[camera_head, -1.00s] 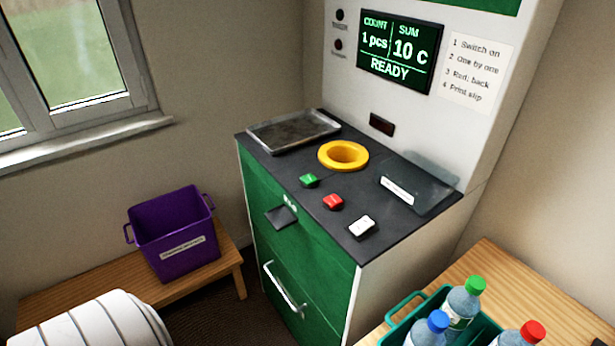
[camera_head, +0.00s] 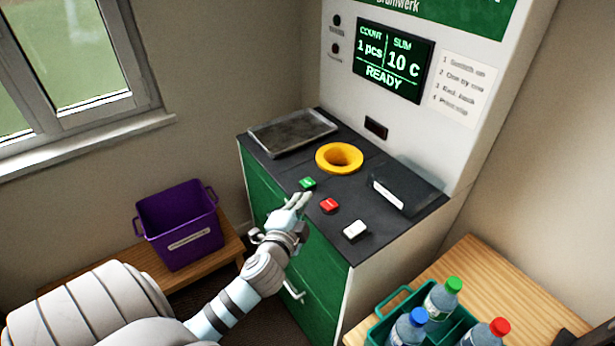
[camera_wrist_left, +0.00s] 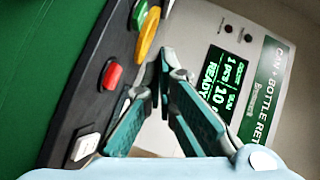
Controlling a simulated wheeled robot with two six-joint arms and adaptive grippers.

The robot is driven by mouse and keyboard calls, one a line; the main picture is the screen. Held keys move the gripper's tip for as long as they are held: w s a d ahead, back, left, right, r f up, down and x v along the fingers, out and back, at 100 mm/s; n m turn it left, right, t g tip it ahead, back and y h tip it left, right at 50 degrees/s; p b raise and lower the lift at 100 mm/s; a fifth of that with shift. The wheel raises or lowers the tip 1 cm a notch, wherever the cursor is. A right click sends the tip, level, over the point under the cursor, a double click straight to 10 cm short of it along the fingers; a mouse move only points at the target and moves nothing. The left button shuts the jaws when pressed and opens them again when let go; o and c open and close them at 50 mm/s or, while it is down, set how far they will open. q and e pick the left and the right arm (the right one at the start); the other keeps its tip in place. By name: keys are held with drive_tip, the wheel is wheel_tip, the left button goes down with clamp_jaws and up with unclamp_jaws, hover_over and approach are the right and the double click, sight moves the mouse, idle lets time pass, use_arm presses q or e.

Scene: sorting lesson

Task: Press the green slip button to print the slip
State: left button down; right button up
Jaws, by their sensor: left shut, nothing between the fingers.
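The green slip button (camera_head: 307,183) sits on the dark counter of the bottle-return machine, left of the yellow ring opening (camera_head: 340,158). It also shows at the top of the left wrist view (camera_wrist_left: 138,14). My left gripper (camera_head: 301,197) is shut and empty. In the head view its fingertips are just in front of the green button; I cannot tell whether they touch it. The machine's screen (camera_head: 393,60) reads 1 pcs, 10 C and READY. My right gripper is not in view.
A red button (camera_head: 329,206) and a white button (camera_head: 355,230) lie to the right on the counter. A metal tray (camera_head: 291,133) is at the back left. A purple bin (camera_head: 178,222) stands on a wooden bench. A green crate (camera_head: 385,327) holds several bottles.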

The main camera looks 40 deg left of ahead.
use_arm(q)
drive_tip(key=w+d+r+m+t+h, duration=0.1)
drive_tip(key=w+d+r+m+h, duration=0.2)
drive_tip(key=r+m+h, duration=0.45)
drive_tip(key=w+d+r+m+t+h, duration=0.1)
drive_tip(key=w+d+r+m+h, duration=0.2)
drive_tip(key=m, duration=0.8)
drive_tip(key=w+d+r+m+t+h, duration=0.1)
drive_tip(key=w+d+r+m+h, duration=0.25)
drive_tip(key=r+m, duration=0.4)
drive_tip(key=a+f+m+g+y, duration=0.3)
drive_tip(key=a+f+m+g, duration=0.1)
drive_tip(key=a, duration=0.3)
drive_tip(key=a+f+m+g+y, duration=0.3)
drive_tip(key=a+f+m+g, duration=0.2)
drive_tip(key=a+f+m, duration=0.1)
drive_tip(key=a+m, duration=0.1)
drive_tip(key=a, duration=0.1)
drive_tip(key=shift+w+a+p, duration=0.3)
drive_tip(key=shift+w, duration=0.1)
drive_tip(key=shift+f, duration=0.15)
